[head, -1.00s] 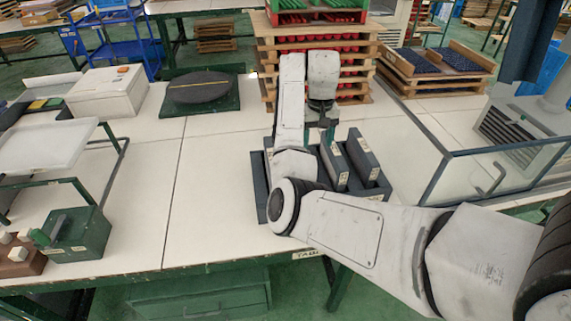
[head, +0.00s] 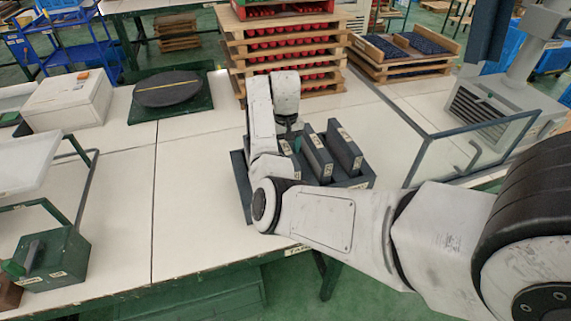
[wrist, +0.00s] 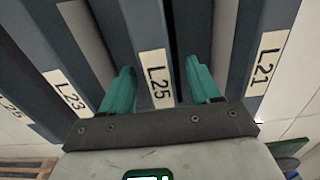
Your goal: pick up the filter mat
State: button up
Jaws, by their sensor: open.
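No item is visibly marked as the filter mat. Several dark grey upright slabs with white labels stand in a row. My gripper (wrist: 159,65) is open in the wrist view, its two teal fingers on either side of the slab labelled L25 (wrist: 122,30). I cannot tell whether they touch it. Slab L23 (wrist: 38,52) is to the left and slab L21 (wrist: 250,50) to the right. In the head view my gripper (head: 291,140) is low at the dark rack (head: 240,185), partly hidden by my arm. Two slabs (head: 318,155) (head: 345,152) show to its right.
A black round disc (head: 168,88) lies on a green board, with a white box (head: 70,97) to its left. A framed clear panel (head: 470,150) stands right of the rack. Stacked pallets (head: 285,45) rise behind. Table space left of the rack is bare.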

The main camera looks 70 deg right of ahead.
jog(key=shift+f, duration=1.1)
jog(key=c, duration=0.9)
